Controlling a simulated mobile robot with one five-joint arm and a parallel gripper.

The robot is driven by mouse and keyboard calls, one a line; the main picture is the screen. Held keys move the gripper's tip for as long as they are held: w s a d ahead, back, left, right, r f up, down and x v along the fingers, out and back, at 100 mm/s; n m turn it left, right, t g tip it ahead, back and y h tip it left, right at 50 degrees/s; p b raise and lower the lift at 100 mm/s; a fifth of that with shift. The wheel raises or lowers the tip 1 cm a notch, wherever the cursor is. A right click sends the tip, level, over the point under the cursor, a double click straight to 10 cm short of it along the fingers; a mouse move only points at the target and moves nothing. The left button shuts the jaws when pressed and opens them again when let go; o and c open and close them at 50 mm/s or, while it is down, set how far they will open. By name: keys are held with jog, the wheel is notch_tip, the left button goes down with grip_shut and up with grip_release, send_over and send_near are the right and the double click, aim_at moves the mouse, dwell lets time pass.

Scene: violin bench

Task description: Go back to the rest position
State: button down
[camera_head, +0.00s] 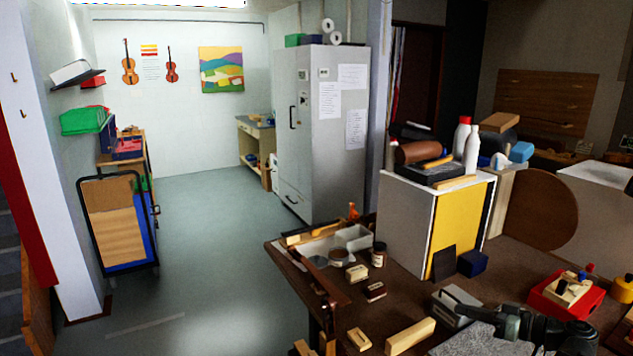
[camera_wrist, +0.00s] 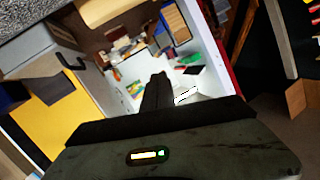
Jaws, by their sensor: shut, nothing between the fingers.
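My gripper (camera_wrist: 157,92) shows in the wrist view as two dark fingers pressed together, pointing away from the camera, with nothing between them. Behind the fingertips lie a white surface with small coloured items and a red-edged wall, tilted in the picture. In the head view a dark jointed part of my arm reaches in at the lower right, low over the brown workbench (camera_head: 400,266). The fingertips are hard to make out there. No rest position is marked in either view.
A white cabinet with a yellow panel (camera_head: 457,228) stands on the bench. Around my arm are a grey block (camera_head: 455,309), a red box (camera_head: 565,304) and a wooden block (camera_head: 409,336). Left of the bench, the grey floor (camera_head: 205,250) is open up to a tall grey cabinet (camera_head: 322,150).

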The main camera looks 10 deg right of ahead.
jog(key=w+a+n+g+y+p, duration=0.1)
jog(key=w+a+n+g+p, duration=0.15)
jog(key=a, duration=0.65)
jog(key=w+a+n+g+y+p, duration=0.1)
jog(key=w+a+g, duration=0.15)
jog(key=a, duration=0.55)
jog(key=s+a+f+g+h+p, duration=0.2)
jog(key=a+f+g+h, duration=0.1)
jog(key=a, duration=0.7)
jog(key=s+a+f+g+h+p, duration=0.2)
jog(key=a+f+g+h+p, duration=0.15)
jog(key=a, duration=0.75)
jog(key=s+d+f+m+h, duration=0.1)
jog(key=d+f+m+h, duration=0.2)
jog(key=d+m+h, duration=0.2)
jog(key=d+m, duration=0.3)
jog(key=shift+s+d+f+b, duration=0.25)
jog(key=shift+d+b, duration=0.1)
jog(key=shift+d, duration=0.05)
